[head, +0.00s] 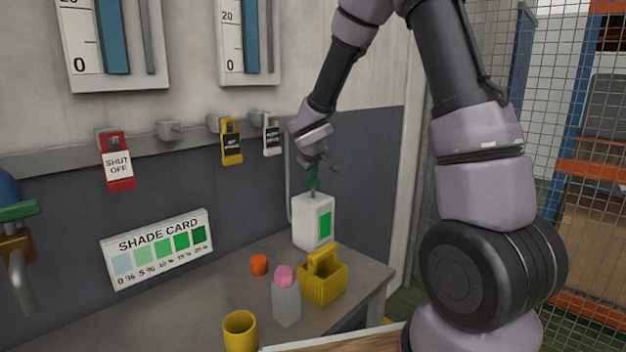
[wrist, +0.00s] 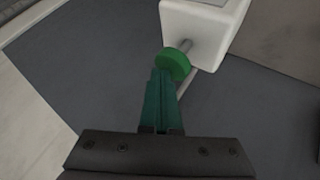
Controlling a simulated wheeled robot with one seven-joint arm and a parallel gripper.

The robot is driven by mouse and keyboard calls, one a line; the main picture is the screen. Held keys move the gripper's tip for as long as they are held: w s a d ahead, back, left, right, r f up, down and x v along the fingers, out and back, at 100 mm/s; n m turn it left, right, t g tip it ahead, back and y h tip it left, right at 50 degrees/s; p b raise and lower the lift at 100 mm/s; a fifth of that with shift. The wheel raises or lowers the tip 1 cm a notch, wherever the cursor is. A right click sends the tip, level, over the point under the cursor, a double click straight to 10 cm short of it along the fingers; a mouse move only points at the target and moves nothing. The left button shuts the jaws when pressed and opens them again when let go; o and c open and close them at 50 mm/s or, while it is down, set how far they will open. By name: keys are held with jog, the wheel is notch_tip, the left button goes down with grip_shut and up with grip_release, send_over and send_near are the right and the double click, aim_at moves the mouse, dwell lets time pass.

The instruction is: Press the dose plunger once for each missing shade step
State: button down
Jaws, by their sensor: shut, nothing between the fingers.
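The dose dispenser (head: 311,226) is a white box with a green label, standing at the back of the bench. Its plunger has a round green head (wrist: 174,64) on a thin metal stem, seen in the wrist view. My gripper (head: 313,184) is above the dispenser, fingers pointing down, shut and empty. In the wrist view its teal fingertips (wrist: 161,76) overlap the edge of the green head; I cannot tell whether they touch. The shade card (head: 128,249) on the left shows swatches from pale blue to dark green, 0 % to 20 %. A grey translucent bottle (head: 286,304) with a pink cap (head: 284,275) stands in front.
A yellow basket (head: 322,288) stands beside the bottle. An orange piece (head: 259,265) and a yellow cup (head: 240,332) are on the bench (head: 205,300). Red, yellow and white tags hang from the wall rail above. A wire mesh fence (head: 560,100) is at the right.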

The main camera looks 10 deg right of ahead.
aim_at(314, 182)
jog(key=shift+f, duration=0.7)
dwell(0.3)
jog(key=shift+r, duration=1.75)
jog(key=shift+r, duration=2.55)
